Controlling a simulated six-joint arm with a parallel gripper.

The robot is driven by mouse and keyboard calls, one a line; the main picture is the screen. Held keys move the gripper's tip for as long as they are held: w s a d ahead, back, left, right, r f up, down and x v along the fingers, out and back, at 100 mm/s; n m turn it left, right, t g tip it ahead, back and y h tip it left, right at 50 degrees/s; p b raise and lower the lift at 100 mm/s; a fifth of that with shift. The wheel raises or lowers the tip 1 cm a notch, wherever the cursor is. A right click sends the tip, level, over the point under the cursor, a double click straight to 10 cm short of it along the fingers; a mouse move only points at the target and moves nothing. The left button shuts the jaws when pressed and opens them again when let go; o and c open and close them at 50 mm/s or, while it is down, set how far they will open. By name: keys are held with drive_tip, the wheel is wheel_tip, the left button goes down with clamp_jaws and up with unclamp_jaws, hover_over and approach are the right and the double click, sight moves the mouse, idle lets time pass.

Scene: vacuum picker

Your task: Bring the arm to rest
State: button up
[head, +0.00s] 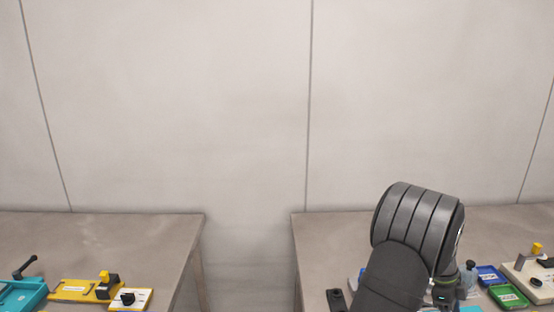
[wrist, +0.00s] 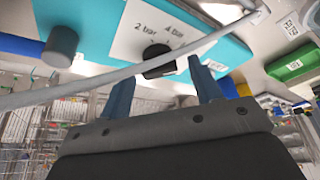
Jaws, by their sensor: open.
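My gripper (wrist: 162,72) shows in the wrist view with its two blue-grey fingers apart. A black knob (wrist: 157,60) on a white plate marked "2 bar" and "4 bar" (wrist: 140,28) appears between the fingers. I cannot tell whether the fingers touch the knob. In the head view my arm rises over the right table (head: 318,245) and bends down at its right side. The gripper's fingers are hidden there.
A pale hose (wrist: 100,82) crosses the wrist view in front of a cyan panel (wrist: 95,18) with a grey cylinder (wrist: 60,45). Blue (head: 490,275) and green (head: 508,296) trays lie right of my arm. The left table (head: 120,240) holds several fixtures; a gap separates the tables.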

drive_tip(key=v, duration=1.8)
drive_tip(key=x, duration=1.8)
drive_tip(key=shift+n, duration=0.4)
drive_tip(key=shift+a+n+h, duration=0.1)
drive_tip(key=shift+n+h, duration=0.2)
drive_tip(key=shift+n, duration=0.2)
drive_tip(key=n+t, duration=0.1)
drive_tip(key=n, duration=0.1)
drive_tip(key=shift+s+n, duration=0.15)
drive_tip(key=shift+n, duration=0.15)
drive_tip(key=n+t+h, duration=0.1)
drive_tip(key=n, duration=0.2)
drive_tip(key=shift+n+t, duration=0.4)
drive_tip(key=n, duration=0.2)
drive_tip(key=n+t, duration=0.1)
drive_tip(key=n, duration=0.1)
drive_tip(key=shift+s+t, duration=0.15)
drive_tip(key=shift+t, duration=0.15)
drive_tip(key=shift+s+n+t+y, duration=0.1)
drive_tip(key=shift+n+t+y, duration=0.2)
drive_tip(key=shift+n, duration=0.8)
drive_tip(key=shift+n+t+y, duration=0.2)
drive_tip(key=shift+n+t, duration=0.2)
drive_tip(key=shift+n, duration=0.7)
